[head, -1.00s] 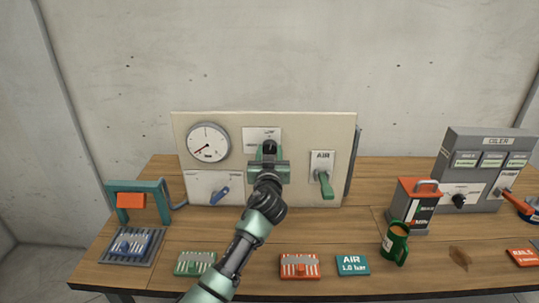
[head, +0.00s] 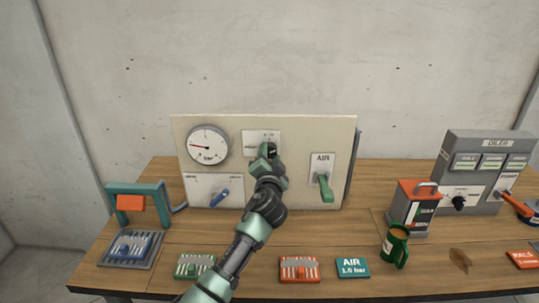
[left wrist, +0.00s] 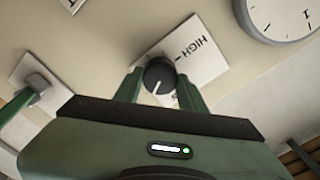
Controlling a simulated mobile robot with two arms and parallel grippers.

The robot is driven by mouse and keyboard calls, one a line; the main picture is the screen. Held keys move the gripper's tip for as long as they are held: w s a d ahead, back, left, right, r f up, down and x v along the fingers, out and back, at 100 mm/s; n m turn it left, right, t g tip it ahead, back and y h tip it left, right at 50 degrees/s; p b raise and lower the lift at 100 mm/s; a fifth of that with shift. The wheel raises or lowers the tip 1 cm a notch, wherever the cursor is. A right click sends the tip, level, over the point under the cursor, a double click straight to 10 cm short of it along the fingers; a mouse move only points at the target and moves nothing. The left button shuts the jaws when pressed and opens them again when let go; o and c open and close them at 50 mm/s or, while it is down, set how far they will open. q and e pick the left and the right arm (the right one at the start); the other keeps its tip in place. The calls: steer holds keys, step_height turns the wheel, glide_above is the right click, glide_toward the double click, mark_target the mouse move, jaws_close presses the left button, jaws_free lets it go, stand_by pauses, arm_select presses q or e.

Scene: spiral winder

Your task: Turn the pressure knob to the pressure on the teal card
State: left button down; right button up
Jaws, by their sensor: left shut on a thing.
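The black pressure knob (left wrist: 158,74) sits on a white label plate on the upright cream panel. My left gripper (head: 269,152) is shut on it, with one finger on each side in the left wrist view (left wrist: 160,88). In the head view the gripper hides most of the knob. The round gauge (head: 208,145), marked bar, is left of the knob, and its red needle points left. The teal card (head: 352,267) lies on the table and reads AIR 1.0 bar. My right gripper is not in view.
Right of the knob is the green AIR lever (head: 325,188), pointing down. A green mug (head: 396,247), a red-topped box (head: 412,207) and the grey oiler unit (head: 483,170) stand to the right.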

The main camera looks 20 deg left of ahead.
arm_select(q)
steer(key=shift+m, duration=0.6)
steer(key=shift+f, duration=0.1)
steer(key=c, duration=0.8)
jaws_free()
steer(key=shift+c, duration=0.2)
steer(key=shift+s+d, duration=0.1)
steer(key=b+v, duration=0.1)
steer(key=v, duration=0.6)
steer(key=shift+s, duration=0.35)
steer(key=shift+d, duration=0.1)
